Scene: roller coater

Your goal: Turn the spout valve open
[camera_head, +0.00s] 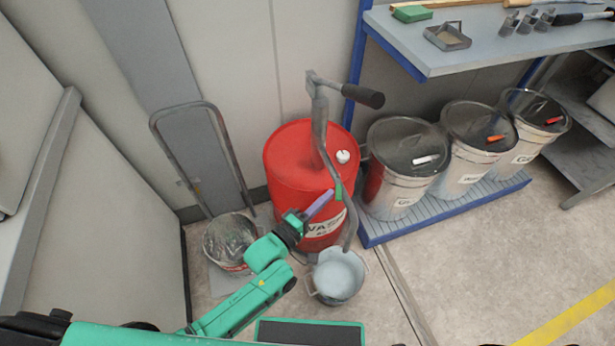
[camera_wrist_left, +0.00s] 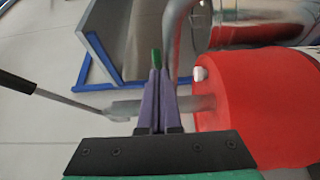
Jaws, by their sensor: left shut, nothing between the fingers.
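A red drum (camera_head: 290,160) with a grey hand pump (camera_head: 319,125) on top stands against the wall. The pump's curved spout (camera_head: 350,225) hangs down the drum's front side. A small green valve handle (camera_head: 339,190) sits on the spout; it also shows in the left wrist view (camera_wrist_left: 156,58). My left gripper (camera_head: 331,193) has its purple fingers shut and empty, tips right at the green handle. Whether they touch it I cannot tell. In the left wrist view the closed fingertips (camera_wrist_left: 155,73) partly cover the handle. My right gripper is not in view.
A bucket (camera_head: 338,275) stands on the floor under the spout. A black pump crank (camera_head: 362,95) sticks out above the drum. Several lidded cans (camera_head: 398,180) stand on a blue-edged platform at right. A hand truck (camera_head: 160,150) with a wrapped pail (camera_head: 229,240) is at left.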

